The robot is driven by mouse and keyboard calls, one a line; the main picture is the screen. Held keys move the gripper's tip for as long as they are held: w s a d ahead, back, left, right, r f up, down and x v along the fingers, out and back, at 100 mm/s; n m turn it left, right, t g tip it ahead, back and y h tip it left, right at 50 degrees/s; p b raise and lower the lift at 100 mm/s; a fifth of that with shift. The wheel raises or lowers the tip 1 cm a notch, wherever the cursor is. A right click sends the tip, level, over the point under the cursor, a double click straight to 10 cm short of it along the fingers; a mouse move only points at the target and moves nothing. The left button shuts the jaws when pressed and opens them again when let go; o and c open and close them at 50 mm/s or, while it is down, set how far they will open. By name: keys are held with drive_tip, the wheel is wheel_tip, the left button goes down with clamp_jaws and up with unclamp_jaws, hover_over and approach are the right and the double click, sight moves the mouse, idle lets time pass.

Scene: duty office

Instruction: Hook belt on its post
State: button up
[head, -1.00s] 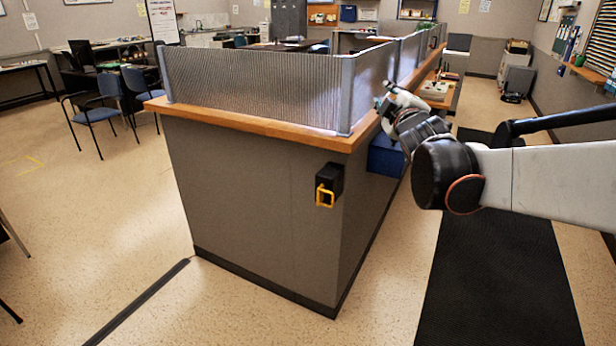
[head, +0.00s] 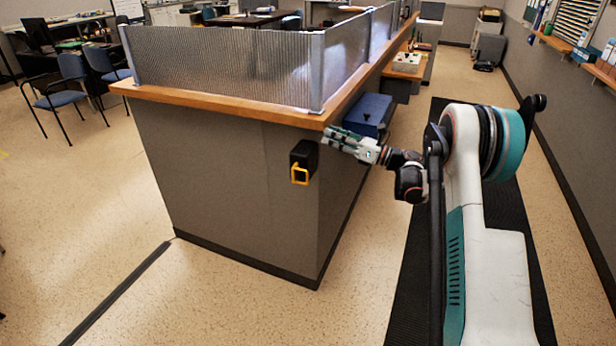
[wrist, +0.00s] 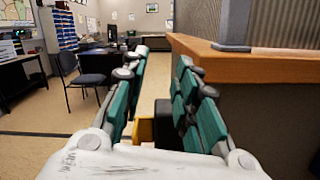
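The belt's black case (head: 304,157) is fixed to the counter's end panel just below the wooden top, with a yellow loop-shaped end (head: 299,175) at its front. My gripper (head: 328,137) is just right of the case and a little above it, pointing left. In the wrist view its fingers (wrist: 162,62) are apart with nothing held between them. The yellow end (wrist: 146,130) shows low in the gap between the fingers, with the black case (wrist: 164,126) beside it, partly hidden by the right finger. I cannot make out the post in any view.
The wooden counter top (head: 225,108) with its ribbed screen (head: 215,68) overhangs close to my gripper. A blue box (head: 368,112) is by the counter's side behind the gripper. Blue chairs (head: 62,95) stand at the left. The floor in front of the counter is open.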

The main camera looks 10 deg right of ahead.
sight(307, 182)
drive_tip(key=s+d+f+n+g, duration=0.2)
drive_tip(key=f+n, duration=0.1)
drive_tip(key=f, duration=0.4)
drive_tip(key=s+d+f+n+g, duration=0.2)
drive_tip(key=s+f, duration=0.1)
drive_tip(key=f, duration=0.5)
drive_tip(key=b+x, duration=0.3)
drive_tip(key=x, duration=1)
drive_tip(key=shift+a+r, duration=0.1)
drive_tip(key=shift+a, duration=0.3)
clamp_jaws()
